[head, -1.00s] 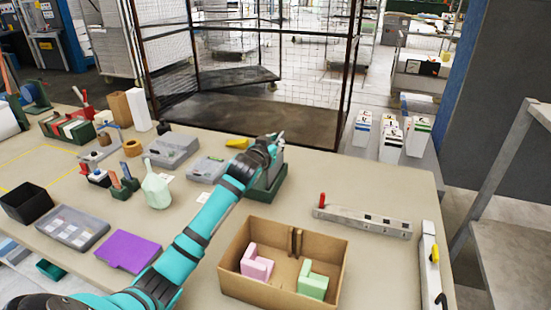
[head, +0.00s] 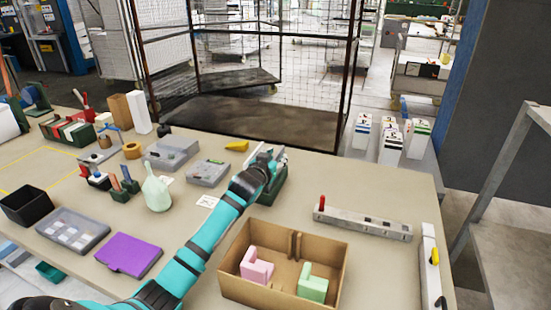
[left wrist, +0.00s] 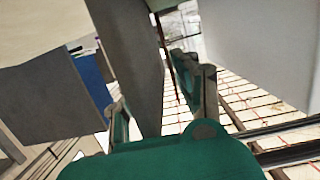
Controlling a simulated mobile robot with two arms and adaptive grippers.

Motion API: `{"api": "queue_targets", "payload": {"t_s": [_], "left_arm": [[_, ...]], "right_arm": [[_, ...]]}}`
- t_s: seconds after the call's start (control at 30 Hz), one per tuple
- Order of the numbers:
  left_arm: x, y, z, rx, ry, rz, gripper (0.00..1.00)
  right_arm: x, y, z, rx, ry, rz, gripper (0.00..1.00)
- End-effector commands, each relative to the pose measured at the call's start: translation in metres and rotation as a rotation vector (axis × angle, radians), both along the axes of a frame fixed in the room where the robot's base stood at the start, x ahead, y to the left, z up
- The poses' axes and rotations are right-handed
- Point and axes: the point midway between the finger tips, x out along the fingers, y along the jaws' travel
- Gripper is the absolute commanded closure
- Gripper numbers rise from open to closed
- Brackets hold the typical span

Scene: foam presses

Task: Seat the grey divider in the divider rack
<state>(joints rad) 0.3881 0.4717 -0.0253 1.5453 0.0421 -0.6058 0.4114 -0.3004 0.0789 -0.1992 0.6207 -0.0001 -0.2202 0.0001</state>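The green divider rack (head: 273,190) stands on the table right of centre in the head view. My left gripper (head: 268,156) is over it and hides much of it. In the left wrist view a grey panel, apparently the grey divider (left wrist: 138,60), runs between the fingers of my left gripper (left wrist: 160,105). Floor shows between the panel and the right finger, so the fingers look open around it. The head view does not show clearly how deep the divider sits in the rack. My right gripper is not in view.
A cardboard box (head: 235,285) with pink and green pieces stands in front of the rack. A grey bar (head: 365,223) with a red knob lies to the right. Grey cases (head: 207,172) lie to the left. A wire cage (head: 250,120) stands behind the table.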

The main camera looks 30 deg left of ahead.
Motion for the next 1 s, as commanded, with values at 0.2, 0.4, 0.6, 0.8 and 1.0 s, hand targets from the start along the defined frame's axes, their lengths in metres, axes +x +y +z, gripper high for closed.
{"api": "queue_targets", "payload": {"t_s": [0.2,0.4,0.6,0.8,1.0], "left_arm": [[-0.001,0.000,0.004,0.000,-0.001,0.000,0.69],[-0.026,-0.006,0.007,0.001,-0.001,-0.001,0.69],[-0.066,-0.016,0.015,0.001,-0.001,-0.002,0.69],[-0.098,-0.024,0.022,0.000,-0.001,-0.001,0.69],[-0.113,-0.027,0.026,0.000,0.000,0.000,0.69]], "right_arm": [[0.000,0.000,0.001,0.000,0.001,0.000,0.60],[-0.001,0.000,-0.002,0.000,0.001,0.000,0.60],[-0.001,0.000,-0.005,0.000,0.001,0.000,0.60],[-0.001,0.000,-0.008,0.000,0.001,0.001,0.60],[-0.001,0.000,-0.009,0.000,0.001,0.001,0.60]]}}
